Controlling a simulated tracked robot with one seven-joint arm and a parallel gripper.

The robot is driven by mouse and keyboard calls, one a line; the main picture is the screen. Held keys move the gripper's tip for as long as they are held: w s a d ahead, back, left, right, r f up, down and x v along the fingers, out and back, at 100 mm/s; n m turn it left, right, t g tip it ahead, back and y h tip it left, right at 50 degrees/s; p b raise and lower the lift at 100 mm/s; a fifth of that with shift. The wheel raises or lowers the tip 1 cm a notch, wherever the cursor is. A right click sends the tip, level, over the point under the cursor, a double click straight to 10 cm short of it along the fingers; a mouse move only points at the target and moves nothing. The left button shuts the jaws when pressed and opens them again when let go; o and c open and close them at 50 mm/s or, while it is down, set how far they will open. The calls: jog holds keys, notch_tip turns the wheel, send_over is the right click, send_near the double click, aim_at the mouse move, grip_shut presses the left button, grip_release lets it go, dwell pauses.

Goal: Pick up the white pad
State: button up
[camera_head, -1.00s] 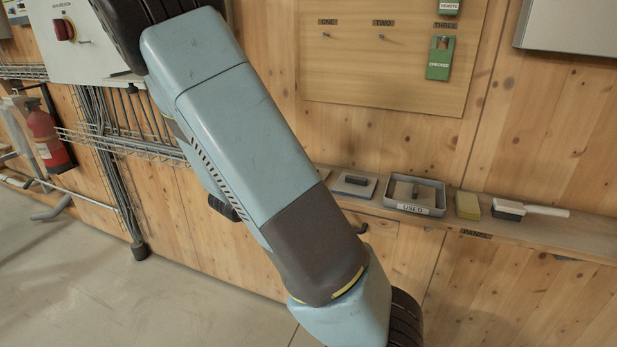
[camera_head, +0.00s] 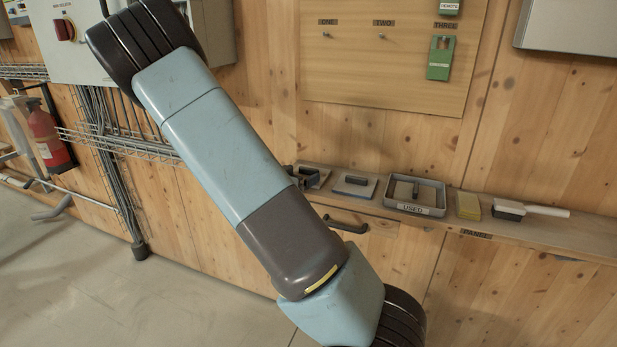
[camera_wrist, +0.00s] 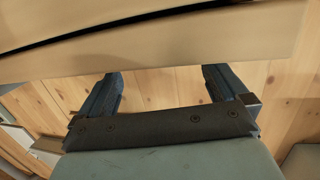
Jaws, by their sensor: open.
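A pale, whitish flat pad (camera_head: 354,186) with a dark grip on top lies on the wall shelf in the head view, left of the tray. I cannot tell for sure that it is the white pad. Another dark-gripped pad (camera_head: 313,175) lies left of it, partly hidden by my arm. My gripper (camera_wrist: 163,74) shows in the wrist view with its two dark fingers wide apart and nothing between them. A pale board edge crosses just beyond the fingertips. My gripper does not show clearly in the head view, and no pad can be made out in the wrist view.
The shelf (camera_head: 580,234) also bears a grey tray (camera_head: 425,211) labelled USED with a gripped block inside, a yellow sponge (camera_head: 468,206) and a white-handled brush (camera_head: 530,209). A drawer handle (camera_head: 345,225) juts out below the shelf.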

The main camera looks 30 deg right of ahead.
aim_at(307, 170)
jog(key=shift+r+x, duration=0.2)
jog(key=shift+x, duration=2.4)
jog(key=shift+c, duration=0.4)
jog(key=c, duration=0.9)
